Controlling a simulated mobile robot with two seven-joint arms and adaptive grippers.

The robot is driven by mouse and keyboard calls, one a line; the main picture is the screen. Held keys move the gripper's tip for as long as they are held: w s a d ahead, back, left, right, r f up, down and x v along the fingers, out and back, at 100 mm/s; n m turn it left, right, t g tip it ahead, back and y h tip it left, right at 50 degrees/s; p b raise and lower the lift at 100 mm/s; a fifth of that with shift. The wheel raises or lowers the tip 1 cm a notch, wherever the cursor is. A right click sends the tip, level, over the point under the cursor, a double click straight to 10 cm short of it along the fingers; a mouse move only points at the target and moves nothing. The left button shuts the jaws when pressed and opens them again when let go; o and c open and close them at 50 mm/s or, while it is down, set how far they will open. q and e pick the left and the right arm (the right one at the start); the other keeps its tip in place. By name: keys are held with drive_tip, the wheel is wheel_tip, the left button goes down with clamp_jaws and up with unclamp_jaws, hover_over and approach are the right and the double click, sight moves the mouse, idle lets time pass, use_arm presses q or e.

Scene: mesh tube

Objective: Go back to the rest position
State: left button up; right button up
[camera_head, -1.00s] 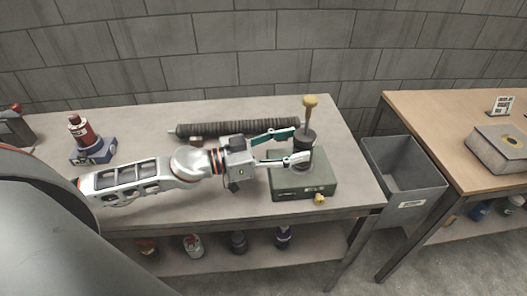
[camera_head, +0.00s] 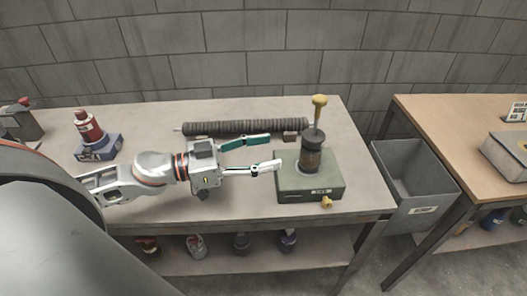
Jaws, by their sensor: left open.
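My left gripper (camera_head: 262,154) is open and empty above the left table (camera_head: 245,205). Its fingers point right, and its tips are a little left of the dark cylinder. The dark brown cylinder (camera_head: 312,158) stands upright on a green box (camera_head: 328,186), with a yellow-topped rod (camera_head: 319,108) rising from it. The gripper appears apart from both. A dark ribbed mesh tube (camera_head: 245,127) lies along the table behind the gripper. My right gripper is not in view.
A red bottle (camera_head: 88,126) sits in a blue holder (camera_head: 99,149) at left. A grey bin (camera_head: 415,185) stands between this table and a wooden table (camera_head: 450,125) at right. Several bottles stand on the lower shelf. A grey block wall closes off the back.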

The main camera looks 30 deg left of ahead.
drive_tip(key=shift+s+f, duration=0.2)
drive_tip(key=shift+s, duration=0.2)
